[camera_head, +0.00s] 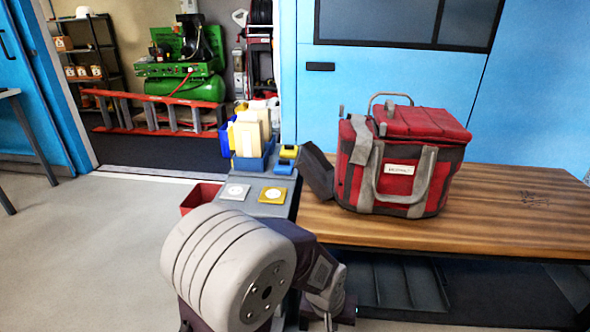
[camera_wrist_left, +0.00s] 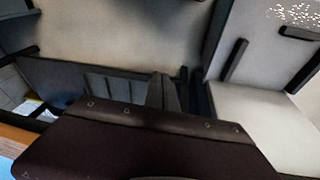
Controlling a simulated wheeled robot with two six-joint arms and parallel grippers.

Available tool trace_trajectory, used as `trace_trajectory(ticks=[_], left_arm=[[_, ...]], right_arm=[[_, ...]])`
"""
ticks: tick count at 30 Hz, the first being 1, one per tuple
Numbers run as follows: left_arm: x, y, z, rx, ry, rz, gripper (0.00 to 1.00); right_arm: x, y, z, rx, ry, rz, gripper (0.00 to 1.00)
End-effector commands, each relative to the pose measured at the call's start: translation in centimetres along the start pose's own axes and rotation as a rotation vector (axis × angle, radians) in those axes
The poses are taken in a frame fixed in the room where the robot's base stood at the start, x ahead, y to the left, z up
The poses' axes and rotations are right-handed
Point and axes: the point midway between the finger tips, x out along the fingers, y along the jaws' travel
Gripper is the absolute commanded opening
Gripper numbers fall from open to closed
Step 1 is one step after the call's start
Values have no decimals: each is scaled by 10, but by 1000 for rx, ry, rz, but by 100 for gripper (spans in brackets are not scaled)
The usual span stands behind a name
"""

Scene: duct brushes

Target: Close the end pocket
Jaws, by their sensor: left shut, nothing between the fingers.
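A red and grey bag (camera_head: 400,160) stands upright on the wooden table. Its grey strap loops over the front, around a white label. At its left end a dark grey end pocket flap (camera_head: 318,172) leans outward, tilted away from the bag at the top. My left gripper (camera_head: 328,315) is low at the front, below the table's front left edge and well apart from the bag. In the left wrist view its fingers (camera_wrist_left: 164,92) are together with nothing between them. My right gripper is in neither view.
The wooden table (camera_head: 500,215) is clear to the bag's right. Left of the bag, a grey stand (camera_head: 275,200) holds a blue bin (camera_head: 250,160) with card packets, a yellow-and-blue item (camera_head: 287,157) and two square plates. A red bin (camera_head: 198,196) is beside it.

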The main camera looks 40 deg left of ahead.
Motion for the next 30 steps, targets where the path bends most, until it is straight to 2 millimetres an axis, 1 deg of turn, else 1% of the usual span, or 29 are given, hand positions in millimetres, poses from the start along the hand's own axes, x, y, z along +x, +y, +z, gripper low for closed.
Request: trace_trajectory(ticks=[5,8,11,13,14,15,16,17,18,19,21,22,24,26,30], left_arm=[[-4,16,-43,-301,133,80,0],[-10,25,-81,-542,236,168,0],[-24,30,-131,-836,357,302,0],[-40,26,-175,-1090,457,442,0],[-49,21,-197,-1214,506,519,0],[-64,8,-228,-1388,579,641,0],[-76,-7,-252,-1524,639,747,0],[-88,-27,-274,-1653,701,855,0],[-104,-57,-296,-1791,782,987,0],[-112,-80,-307,-1868,836,1062,0],[-122,-125,-320,-1972,940,1161,0],[-124,-139,-322,-1996,971,1176,0],[-125,-159,-322,-2020,1011,1179,0],[-126,-164,-322,-2026,1021,1173,0],[-125,-165,-325,-2025,1020,1169,0]], right_arm=[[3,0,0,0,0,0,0],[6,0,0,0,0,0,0],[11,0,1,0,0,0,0],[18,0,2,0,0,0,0],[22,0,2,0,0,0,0],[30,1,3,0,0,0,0],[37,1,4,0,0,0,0],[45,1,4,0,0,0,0],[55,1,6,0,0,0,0],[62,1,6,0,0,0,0],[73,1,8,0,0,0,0],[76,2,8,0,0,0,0],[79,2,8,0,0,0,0],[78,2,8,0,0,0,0],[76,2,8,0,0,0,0]])
